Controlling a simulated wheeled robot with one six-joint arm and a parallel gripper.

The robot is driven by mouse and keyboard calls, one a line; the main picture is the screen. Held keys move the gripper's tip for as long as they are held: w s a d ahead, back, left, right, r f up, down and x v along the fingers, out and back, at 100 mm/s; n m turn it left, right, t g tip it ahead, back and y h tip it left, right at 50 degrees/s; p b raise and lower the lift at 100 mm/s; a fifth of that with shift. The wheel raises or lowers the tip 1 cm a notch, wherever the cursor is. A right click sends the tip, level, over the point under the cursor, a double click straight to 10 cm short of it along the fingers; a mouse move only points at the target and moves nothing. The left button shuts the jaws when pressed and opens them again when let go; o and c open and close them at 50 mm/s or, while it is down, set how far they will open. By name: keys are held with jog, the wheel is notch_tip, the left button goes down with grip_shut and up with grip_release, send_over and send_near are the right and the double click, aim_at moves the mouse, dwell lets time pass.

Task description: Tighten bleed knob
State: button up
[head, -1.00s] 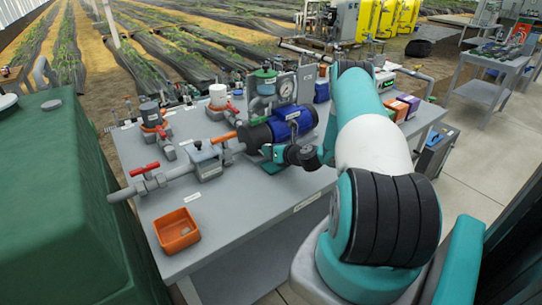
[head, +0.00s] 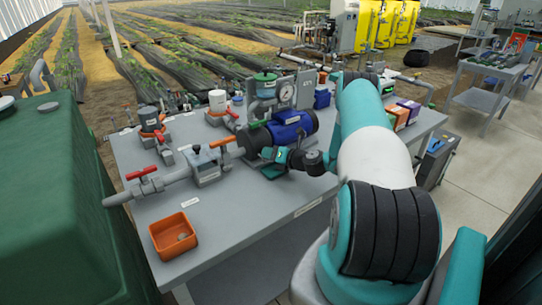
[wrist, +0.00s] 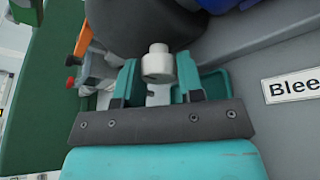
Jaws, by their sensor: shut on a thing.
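The bleed knob (wrist: 158,63) is a small pale grey knob with a round cap, in the wrist view at the front of a dark rounded pump part (wrist: 150,25). My gripper (wrist: 158,82) has its two teal fingers on either side of the knob and is shut on it. In the head view my gripper (head: 274,160) is low at the near side of the blue pump (head: 290,126). The knob is hidden there. A label starting "Blee" (wrist: 295,83) lies on the bench to the right in the wrist view.
The grey bench (head: 235,215) carries a pipe with a red-handled valve (head: 141,173), an orange-handled valve (head: 222,143) and a pressure gauge (head: 286,92). An orange tray (head: 173,238) stands at the front left. A green tank (head: 60,200) is at the left. The bench front is mostly clear.

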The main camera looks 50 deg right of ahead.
jog(key=shift+d+r, duration=0.1)
jog(key=shift+r, duration=0.05)
jog(key=o, duration=0.9)
jog(key=b+v, duration=0.2)
jog(key=v, duration=1.5)
jog(key=shift+s, duration=0.2)
